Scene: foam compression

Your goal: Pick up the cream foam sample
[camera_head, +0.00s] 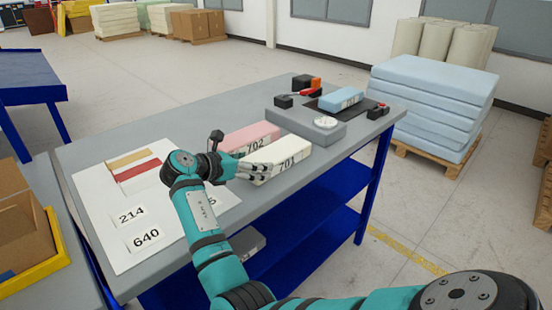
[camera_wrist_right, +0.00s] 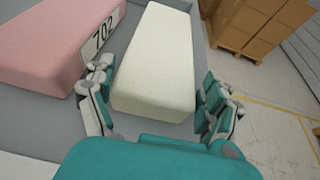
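The cream foam sample (camera_head: 291,155), a block labelled 701, lies on the grey workbench beside the pink foam block (camera_head: 249,137). My right gripper (camera_head: 255,168) is at the block's near left end in the head view. In the right wrist view the cream block (camera_wrist_right: 157,62) lies lengthwise between the spread fingers of my right gripper (camera_wrist_right: 155,95). The left finger is close to the block's edge, beside the pink block (camera_wrist_right: 45,42); a gap shows on the right side. Whether any finger touches is unclear. My left gripper is out of view.
A blue sample (camera_head: 341,99) and a grey device (camera_head: 306,126) stand farther back on the workbench (camera_head: 215,100). A white sheet (camera_head: 105,205) with numbered cards lies at the left.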

